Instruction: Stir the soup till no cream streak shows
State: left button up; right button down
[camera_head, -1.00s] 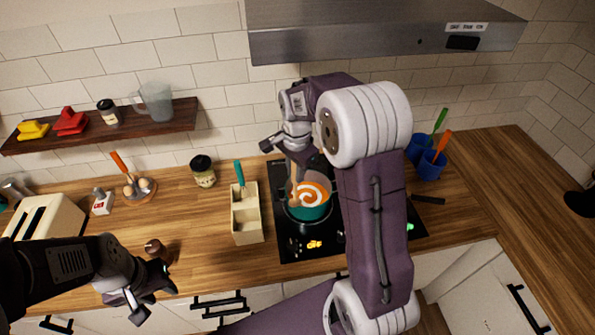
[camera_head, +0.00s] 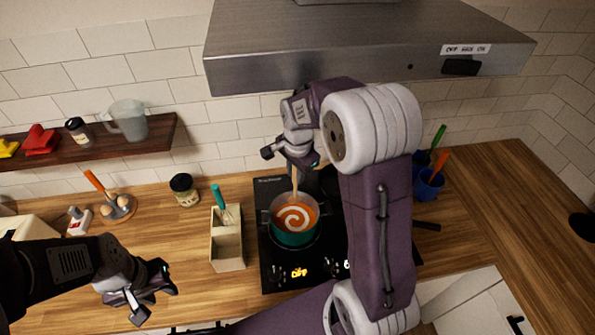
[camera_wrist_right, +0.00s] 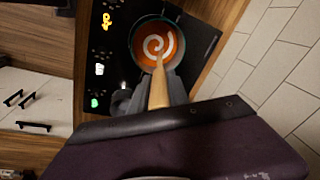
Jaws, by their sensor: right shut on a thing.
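A teal pot (camera_head: 293,238) stands on the black cooktop (camera_head: 276,272). It holds orange soup (camera_head: 280,208) with a white cream spiral (camera_head: 294,217) on its surface; the pot also shows in the right wrist view (camera_wrist_right: 134,32). My right gripper (camera_head: 297,160) is above the pot's far side, shut on a wooden spoon (camera_head: 295,184). The spoon slants down to the soup, and its lower end is hidden in it. In the right wrist view the spoon's handle (camera_wrist_right: 159,90) runs from the gripper to the spiral. My left gripper (camera_head: 155,297) hangs over the counter at the left, apart from the pot; its jaw opening is unclear.
A beige divided box (camera_head: 227,252) with a teal-handled whisk (camera_head: 219,199) stands left of the cooktop. Blue cups (camera_head: 428,184) with utensils stand at the right. A range hood (camera_head: 350,50) hangs above. A lidded jar (camera_head: 186,191) stands behind the box.

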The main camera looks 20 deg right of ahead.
jog(key=shift+w+d+r, duration=0.1)
jog(key=shift+w+r, duration=0.15)
jog(key=shift+r, duration=0.25)
jog(key=shift+f, duration=0.1)
jog(key=shift+f+b, duration=0.3)
jog(key=shift+b, duration=0.05)
jog(key=b, duration=0.4)
send_over(296, 200)
jog(key=f, duration=0.3)
jog(key=s+f, duration=0.1)
jog(key=f, duration=0.1)
jog(key=shift+a+f, duration=0.15)
jog(key=shift+a, duration=0.05)
jog(key=f+b, duration=0.2)
jog(key=f, duration=0.1)
jog(key=f+b, duration=0.5)
jog(key=f, duration=0.1)
jog(key=shift+s+a+f, duration=0.15)
jog(key=shift+s+f, duration=0.1)
jog(key=shift+f+b, duration=0.15)
jog(key=shift+b, duration=0.15)
jog(key=shift+w, duration=0.1)
jog(key=shift+s, duration=0.2)
